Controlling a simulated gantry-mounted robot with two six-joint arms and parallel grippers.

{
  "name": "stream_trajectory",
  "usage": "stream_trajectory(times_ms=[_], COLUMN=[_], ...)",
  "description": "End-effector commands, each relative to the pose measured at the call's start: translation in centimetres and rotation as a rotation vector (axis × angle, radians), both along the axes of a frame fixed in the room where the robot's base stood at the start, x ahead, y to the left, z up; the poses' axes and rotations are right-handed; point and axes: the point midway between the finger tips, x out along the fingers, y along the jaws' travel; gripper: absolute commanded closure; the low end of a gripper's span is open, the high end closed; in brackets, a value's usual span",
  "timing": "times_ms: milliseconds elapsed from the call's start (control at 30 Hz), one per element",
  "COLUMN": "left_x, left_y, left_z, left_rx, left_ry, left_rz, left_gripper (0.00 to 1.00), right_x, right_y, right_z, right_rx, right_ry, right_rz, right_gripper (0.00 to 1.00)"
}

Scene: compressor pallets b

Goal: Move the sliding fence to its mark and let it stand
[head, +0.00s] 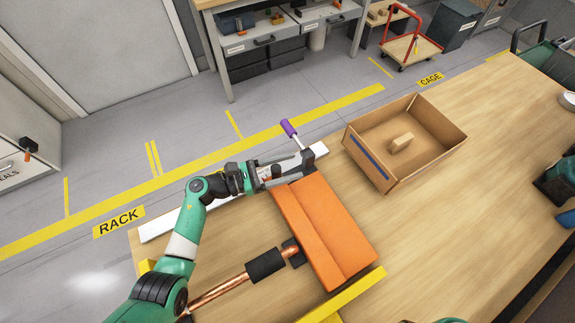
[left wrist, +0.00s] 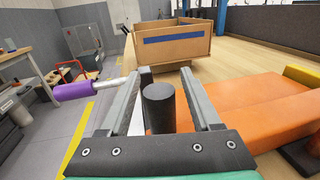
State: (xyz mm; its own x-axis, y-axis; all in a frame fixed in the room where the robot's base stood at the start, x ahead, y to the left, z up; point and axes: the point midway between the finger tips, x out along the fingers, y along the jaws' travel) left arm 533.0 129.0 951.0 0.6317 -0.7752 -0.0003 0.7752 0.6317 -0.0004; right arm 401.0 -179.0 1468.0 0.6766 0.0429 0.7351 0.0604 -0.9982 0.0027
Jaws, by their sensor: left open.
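My left gripper (head: 311,158) is open at the far edge of the workbench, beside the orange stepped block (head: 325,230). In the left wrist view, a dark round post (left wrist: 159,108) stands between its parted fingers (left wrist: 166,78). A long white bar (head: 160,228) lies along the bench's far-left edge, partly hidden by my left arm. I cannot tell whether the post belongs to the white bar or the orange block, or which is the sliding fence. The orange block (left wrist: 270,108) is right of the fingers in the wrist view. No mark is clear. My right gripper is not in view.
A purple-handled tool (head: 289,128) is close to the left gripper. A copper rod (head: 220,291) with a black sleeve (head: 265,264) meets the orange block. A yellow bar (head: 350,294) lies near it. An open cardboard box (head: 443,120) stands to the right; bare bench lies beyond.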

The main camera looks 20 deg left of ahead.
Motion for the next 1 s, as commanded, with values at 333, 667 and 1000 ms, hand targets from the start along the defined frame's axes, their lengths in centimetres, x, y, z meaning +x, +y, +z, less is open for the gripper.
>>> stream_trajectory(times_ms=[333, 667, 1000], left_x=[-2.6, -6.8, -7.4], left_y=[3.3, 8.5, 9.0], left_z=[0.1, 0.0, 0.0], left_rx=[-0.001, 0.0, 0.0], left_ry=[0.001, 0.0, 0.0], left_rz=[0.006, 0.003, 0.0], left_gripper=[0.36, 0.36, 0.36], right_x=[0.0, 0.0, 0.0], right_y=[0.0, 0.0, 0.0], right_z=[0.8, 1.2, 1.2], right_rx=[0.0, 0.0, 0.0], right_ry=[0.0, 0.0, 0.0], right_rz=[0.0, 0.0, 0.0], right_gripper=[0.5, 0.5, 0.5])
